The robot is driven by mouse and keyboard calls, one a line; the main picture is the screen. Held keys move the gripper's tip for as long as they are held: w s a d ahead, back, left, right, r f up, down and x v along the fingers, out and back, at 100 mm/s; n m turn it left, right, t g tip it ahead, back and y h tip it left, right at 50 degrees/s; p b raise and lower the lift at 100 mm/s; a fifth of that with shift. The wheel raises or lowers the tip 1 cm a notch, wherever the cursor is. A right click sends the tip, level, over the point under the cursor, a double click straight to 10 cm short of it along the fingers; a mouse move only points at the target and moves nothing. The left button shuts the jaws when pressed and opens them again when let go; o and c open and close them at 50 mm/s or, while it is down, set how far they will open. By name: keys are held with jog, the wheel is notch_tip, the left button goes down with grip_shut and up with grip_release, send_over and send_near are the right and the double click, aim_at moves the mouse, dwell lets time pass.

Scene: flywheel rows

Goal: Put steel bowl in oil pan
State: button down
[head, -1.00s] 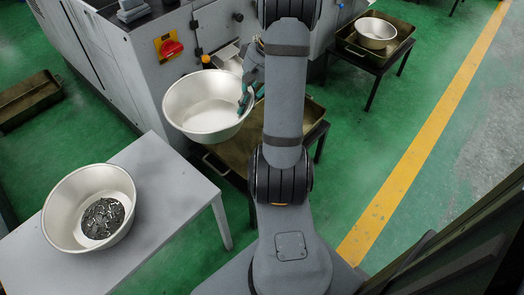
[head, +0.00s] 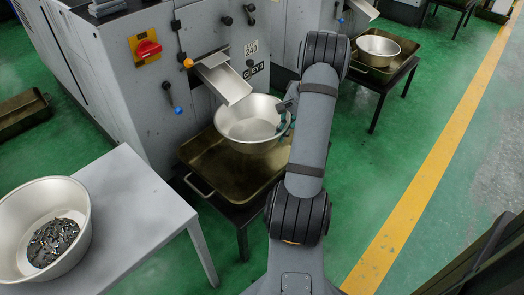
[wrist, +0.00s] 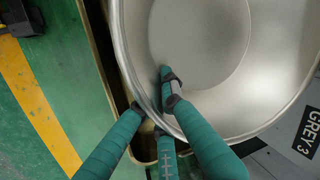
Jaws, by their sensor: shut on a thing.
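The empty steel bowl (head: 248,124) is over the back right part of the brown oil pan (head: 229,174), under a metal chute. I cannot tell whether its base touches the pan floor. My gripper (head: 288,121), with teal fingers, is shut on the bowl's right rim. A strip of the pan (wrist: 106,60) shows beside the bowl there.
The chute (head: 225,80) of the grey machine (head: 120,80) hangs close above the bowl. A grey table (head: 145,195) at left holds another bowl (head: 75,200) with metal parts. Another pan (head: 357,67) with a bowl (head: 378,46) stands at back right.

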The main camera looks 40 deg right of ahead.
jog(key=b, duration=0.3)
send_over(278, 159)
jog(key=f, duration=0.3)
jog(key=d+f, duration=0.1)
jog(key=shift+s+f, duration=0.3)
jog(key=shift+f, duration=0.1)
notch_tip(278, 159, down, 5)
jog(key=b, duration=0.2)
jog(key=shift+f+b, duration=0.15)
jog(key=shift+b, duration=0.25)
jog(key=c, duration=2.4)
grip_release()
jog(key=o, duration=0.4)
jog(key=shift+o, duration=0.4)
